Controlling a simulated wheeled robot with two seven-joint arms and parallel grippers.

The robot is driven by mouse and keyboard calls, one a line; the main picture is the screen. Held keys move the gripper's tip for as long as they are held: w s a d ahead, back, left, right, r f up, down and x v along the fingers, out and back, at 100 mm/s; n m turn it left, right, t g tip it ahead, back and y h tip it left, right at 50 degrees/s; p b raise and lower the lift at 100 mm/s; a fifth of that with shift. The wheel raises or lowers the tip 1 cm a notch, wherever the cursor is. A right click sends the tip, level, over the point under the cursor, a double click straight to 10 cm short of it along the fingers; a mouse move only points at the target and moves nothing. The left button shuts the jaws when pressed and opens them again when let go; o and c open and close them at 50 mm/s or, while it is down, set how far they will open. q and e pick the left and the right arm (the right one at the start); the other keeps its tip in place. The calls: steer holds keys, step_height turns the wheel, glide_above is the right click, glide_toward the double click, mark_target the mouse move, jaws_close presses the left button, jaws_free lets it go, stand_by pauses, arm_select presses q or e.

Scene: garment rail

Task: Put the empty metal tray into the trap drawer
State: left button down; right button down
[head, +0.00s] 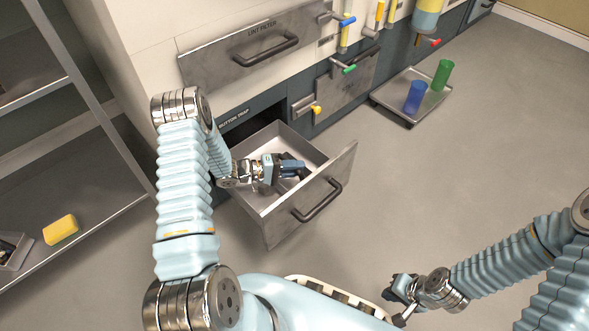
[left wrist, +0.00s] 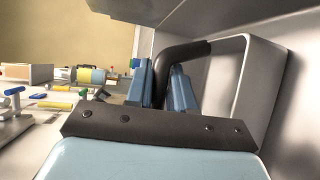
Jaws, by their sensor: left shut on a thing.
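The trap drawer (head: 293,232), under the label "BUTTON TRAP", is pulled out. My left gripper (head: 291,166) is inside the drawer's opening. In the left wrist view its blue fingers (left wrist: 163,85) are shut on a dark bent handle (left wrist: 190,50). The handle joins a pale grey metal part (left wrist: 262,85), which looks like the metal tray. In the head view my arm and gripper hide much of the drawer's inside, and I cannot clearly tell the tray from the drawer walls. My right gripper (head: 393,291) is away from the drawer, low in the view; its finger opening is unclear.
The lint filter panel (head: 255,47) is above the drawer. A floor tray (head: 395,109) with a blue cup (head: 415,97) and a green cup (head: 442,75) lies to the right. A shelf rack with a yellow sponge (head: 61,229) stands left. The floor right of the drawer is clear.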

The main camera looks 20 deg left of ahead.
arm_select(q)
steer(key=shift+f, duration=0.15)
steer(key=c, duration=1)
jaws_free()
steer(key=shift+r, duration=0.25)
steer(key=v, duration=0.7)
steer(key=shift+s+a+p, duration=0.15)
steer(key=shift+a+p, duration=0.05)
steer(key=shift+p, duration=0.1)
